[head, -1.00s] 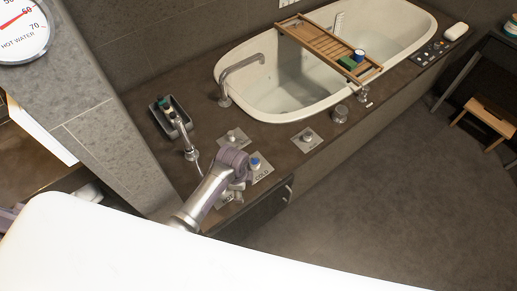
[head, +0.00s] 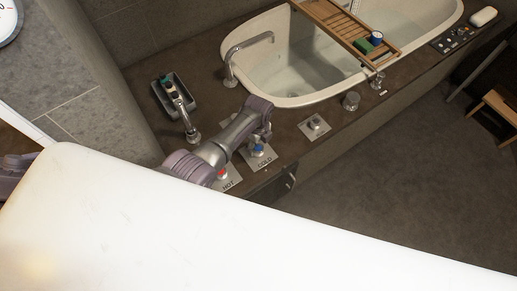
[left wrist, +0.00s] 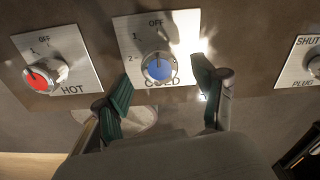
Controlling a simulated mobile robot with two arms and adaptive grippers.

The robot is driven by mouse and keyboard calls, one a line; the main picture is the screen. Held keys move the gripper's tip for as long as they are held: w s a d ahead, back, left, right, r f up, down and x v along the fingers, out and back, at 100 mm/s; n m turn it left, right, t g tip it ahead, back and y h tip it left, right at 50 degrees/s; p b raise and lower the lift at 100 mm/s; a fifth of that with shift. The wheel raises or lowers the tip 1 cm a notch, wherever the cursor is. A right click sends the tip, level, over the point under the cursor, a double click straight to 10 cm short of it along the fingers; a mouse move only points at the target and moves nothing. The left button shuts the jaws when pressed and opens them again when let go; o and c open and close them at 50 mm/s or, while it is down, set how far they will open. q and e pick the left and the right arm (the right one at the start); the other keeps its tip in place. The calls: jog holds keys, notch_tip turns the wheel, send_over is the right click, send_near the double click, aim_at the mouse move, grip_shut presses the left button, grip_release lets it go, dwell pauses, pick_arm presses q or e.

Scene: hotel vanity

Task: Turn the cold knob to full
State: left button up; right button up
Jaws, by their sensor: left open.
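The cold knob (left wrist: 158,67) is blue-topped on a pale square plate (left wrist: 125,27) marked OFF, 1, 2 and COLD. The knob (head: 257,149) also shows in the head view beside the vanity's front edge. I cannot tell its exact setting. My left gripper (left wrist: 162,84) is open, its two green-padded fingers spread to the left and right of the knob in the left wrist view. No grip on the knob shows. In the head view the left gripper (head: 264,134) hangs by the cold plate, partly hidden by its own wrist. My right gripper is not in view.
The red hot knob (left wrist: 40,77) is left of the cold one. A SHUT/PLUG plate (left wrist: 297,62) is to the right.

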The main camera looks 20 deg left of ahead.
aim_at(258, 148)
pick_arm(q)
notch_tip(258, 148, down, 2)
jog(key=shift+f+b, duration=0.25)
jog(key=shift+b, duration=0.15)
jog(key=shift+f, duration=0.4)
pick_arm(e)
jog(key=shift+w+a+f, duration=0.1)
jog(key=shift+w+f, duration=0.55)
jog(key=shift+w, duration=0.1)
pick_arm(q)
jog(key=c, duration=1.1)
jog(key=shift+c, duration=0.2)
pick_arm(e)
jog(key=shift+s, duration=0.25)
